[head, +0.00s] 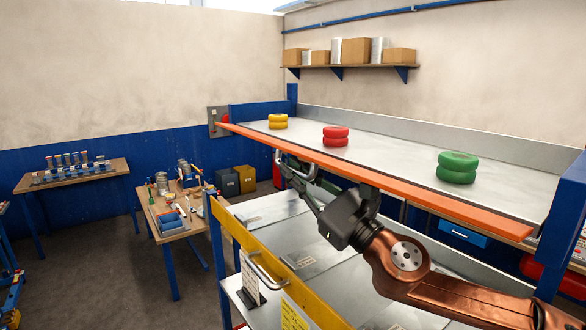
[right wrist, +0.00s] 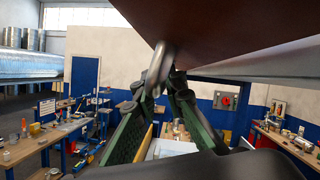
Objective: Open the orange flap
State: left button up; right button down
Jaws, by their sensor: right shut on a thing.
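The orange flap (head: 370,178) runs as a long narrow strip along the front edge of the upper shelf. A silver bar handle (head: 281,161) sits on it towards its left end. My right gripper (head: 297,176) is below the flap's front edge, shut on this handle. In the right wrist view the handle (right wrist: 156,68) stands between the dark fingertips (right wrist: 165,88), under a broad reddish-brown face of the flap (right wrist: 220,25). The exact tilt of the flap is hard to tell. My left gripper is not in view.
Yellow rings (head: 278,121), red rings (head: 335,137) and green rings (head: 457,167) lie in stacks on the upper shelf (head: 390,158). Below is a lower shelf with a yellow front board (head: 243,236) and its own handle (head: 266,271). A workbench (head: 171,213) stands at left.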

jog(key=shift+n+g, duration=0.3)
jog(key=shift+n, duration=0.1)
jog(key=c, duration=2.3)
grip_release()
jog(key=shift+o, duration=0.2)
jog(key=v, duration=1.2)
jog(key=shift+f, duration=0.2)
